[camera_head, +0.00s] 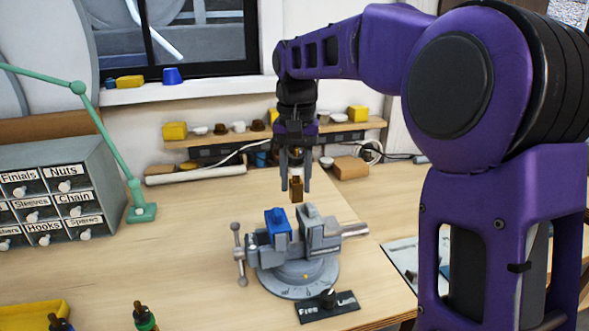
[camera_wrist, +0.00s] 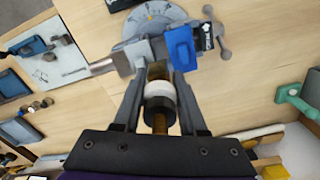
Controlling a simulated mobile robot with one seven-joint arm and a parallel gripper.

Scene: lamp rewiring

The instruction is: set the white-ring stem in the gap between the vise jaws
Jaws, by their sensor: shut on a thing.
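My gripper (camera_head: 296,178) is shut on the white-ring stem (camera_head: 296,190), whose brass-brown block end points down below the fingers. In the wrist view my gripper (camera_wrist: 160,95) has a finger on each side of the stem, and its white ring (camera_wrist: 160,90) shows between them with a dark band below it. The vise (camera_head: 300,262) stands on the bench under the stem. One jaw carries a blue cover (camera_head: 278,222); the other jaw (camera_head: 310,222) is bare grey. The stem hangs above and slightly behind the gap between the jaws, apart from them.
A Free/Lock plate with a black knob (camera_head: 327,299) lies in front of the vise. Labelled drawers (camera_head: 60,195) and a green lamp arm (camera_head: 140,212) stand at left. A shelf (camera_head: 230,138) runs along the back. The bench left of the vise is mostly clear.

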